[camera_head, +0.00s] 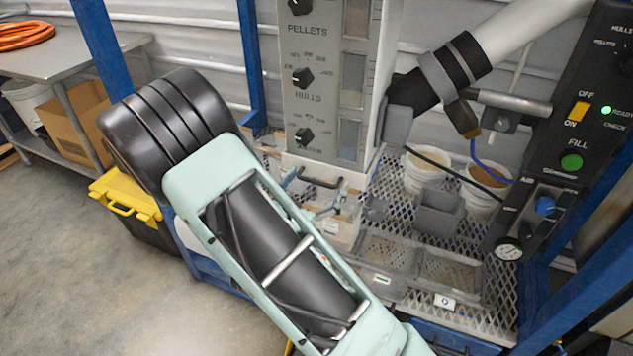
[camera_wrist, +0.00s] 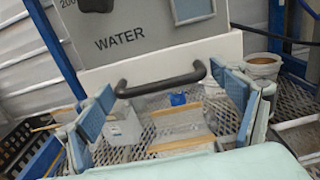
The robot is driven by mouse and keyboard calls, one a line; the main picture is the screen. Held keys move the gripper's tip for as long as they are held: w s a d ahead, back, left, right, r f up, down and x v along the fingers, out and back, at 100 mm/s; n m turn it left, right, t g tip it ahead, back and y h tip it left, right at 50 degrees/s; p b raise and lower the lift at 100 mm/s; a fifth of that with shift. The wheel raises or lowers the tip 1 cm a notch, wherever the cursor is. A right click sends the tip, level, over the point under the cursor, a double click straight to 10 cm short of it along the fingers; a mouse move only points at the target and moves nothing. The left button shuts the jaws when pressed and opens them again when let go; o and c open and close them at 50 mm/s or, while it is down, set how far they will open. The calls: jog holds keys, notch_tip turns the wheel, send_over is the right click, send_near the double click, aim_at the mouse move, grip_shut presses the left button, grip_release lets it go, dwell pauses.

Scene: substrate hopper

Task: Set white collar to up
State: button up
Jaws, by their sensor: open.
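The white collar (camera_head: 345,177) is the pale band at the foot of the tall grey dispenser column. It also shows in the wrist view (camera_wrist: 205,53), just under the word WATER. A curved black handle (camera_wrist: 160,84) is on its front. My gripper (camera_wrist: 168,108) is open, with a blue-padded finger on each side of the handle. The fingers look apart from the handle, and nothing is held. In the head view my gripper (camera_head: 308,196) is at the collar's front, partly hidden by my arm. Exact depth to the handle is hard to tell.
Below is a metal mesh deck (camera_head: 395,240) with grey bins (camera_head: 438,213) and a white bucket (camera_head: 423,172). A black control panel (camera_head: 570,130) stands at right. A thick hose (camera_head: 440,75) joins the column's right side. A yellow-lidded box (camera_head: 125,200) is at left.

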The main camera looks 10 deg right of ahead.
jog(key=c, duration=1.4)
jog(key=shift+r+p, duration=1.5)
jog(key=shift+r, duration=0.6)
jog(key=o, duration=1.4)
jog(key=shift+f, duration=0.1)
jog(key=shift+s+a, duration=0.25)
jog(key=shift+s, duration=0.05)
jog(key=v, duration=1.1)
